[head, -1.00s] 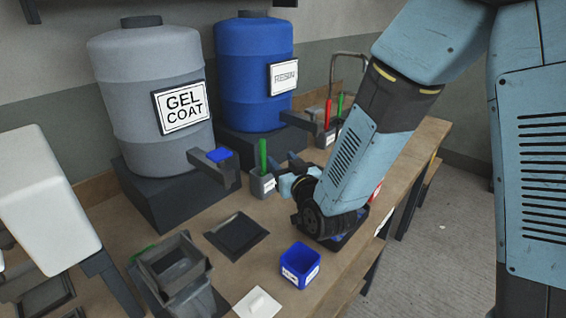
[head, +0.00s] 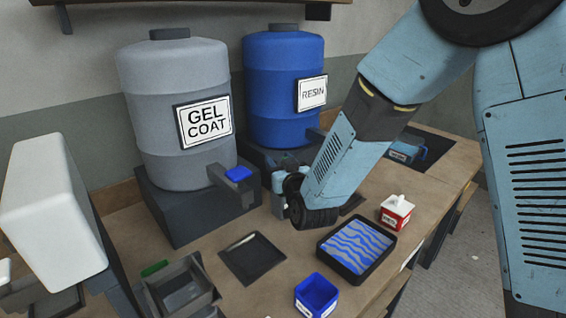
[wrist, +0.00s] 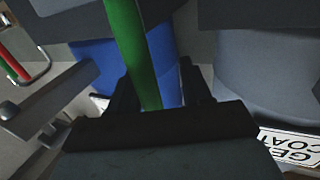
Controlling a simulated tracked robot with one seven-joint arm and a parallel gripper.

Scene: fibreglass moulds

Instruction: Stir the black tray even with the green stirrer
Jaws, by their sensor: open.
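The black tray (head: 327,247) lies on the bench right of centre in the head view, with wavy blue and pale streaks inside. My gripper (head: 281,185) is left of and behind the tray, low in front of the drums, partly hidden by my arm. The green stirrer (wrist: 133,45) shows in the wrist view, running down between the two fingers of my gripper (wrist: 160,95). The fingers are open, one on each side of it; I cannot tell if either touches it. In the head view the stirrer and its holder are hidden behind my gripper and wrist.
The gel coat drum (head: 180,85) and blue resin drum (head: 284,85) stand on dark blocks behind. A blue cup (head: 316,296), a red-and-white pot (head: 396,212), a dark square plate (head: 252,258) and a grey bin (head: 180,288) surround the tray's area.

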